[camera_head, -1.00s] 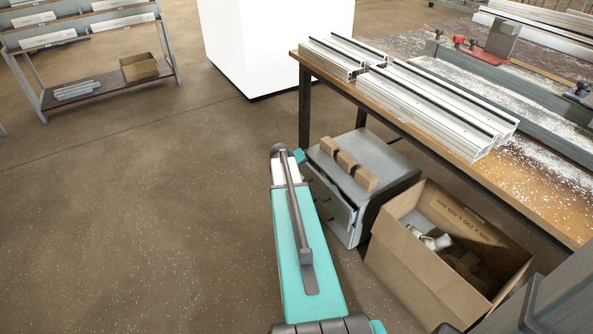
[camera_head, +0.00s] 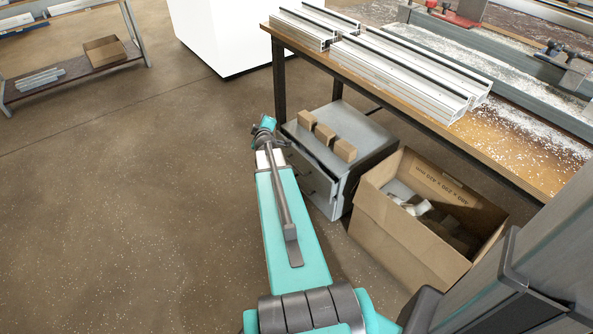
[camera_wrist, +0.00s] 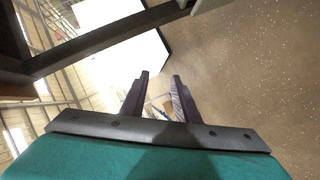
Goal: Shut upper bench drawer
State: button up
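The grey drawer cabinet (camera_head: 378,142) stands on the floor under the bench's near edge. Its upper drawer (camera_head: 318,168) faces my arm and seems to stand slightly out, with a dark gap at its top and side. My arm covers part of the drawer fronts. In the head view my wrist is just left of the cabinet's far corner, and the fingers cannot be made out. In the wrist view my gripper (camera_wrist: 160,75) has its two dark fingers apart with nothing clearly held between them. The drawer cannot be identified in the wrist view.
Several brown blocks (camera_head: 325,134) lie on the cabinet top. An open cardboard box (camera_head: 400,240) stands right of the cabinet. The wooden bench (camera_head: 520,165) with aluminium profiles (camera_head: 400,75) overhangs both. Open floor (camera_head: 130,220) lies left of my arm.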

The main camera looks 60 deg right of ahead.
jog(key=s+a+f+n+t+b, duration=0.2)
jog(key=s+f+n+t+b, duration=0.15)
jog(key=s+f, duration=0.2)
jog(key=s+a+f+n+t+b, duration=0.25)
jog(key=s+f+b, duration=0.2)
jog(key=s, duration=0.25)
jog(key=m+g+h+b, duration=0.1)
jog(key=g+b, duration=0.2)
jog(key=b, duration=0.3)
send_near(297, 168)
jog(key=v, duration=0.3)
jog(key=shift+a+f, duration=0.15)
jog(key=shift+f, duration=0.15)
jog(key=shift+w+b, duration=0.1)
jog(key=shift+b, duration=0.2)
jog(key=shift+m, duration=0.3)
jog(key=shift+b+x, duration=2.6)
jog(key=shift+x, duration=4.2)
jog(key=shift+c, duration=0.3)
grip_shut()
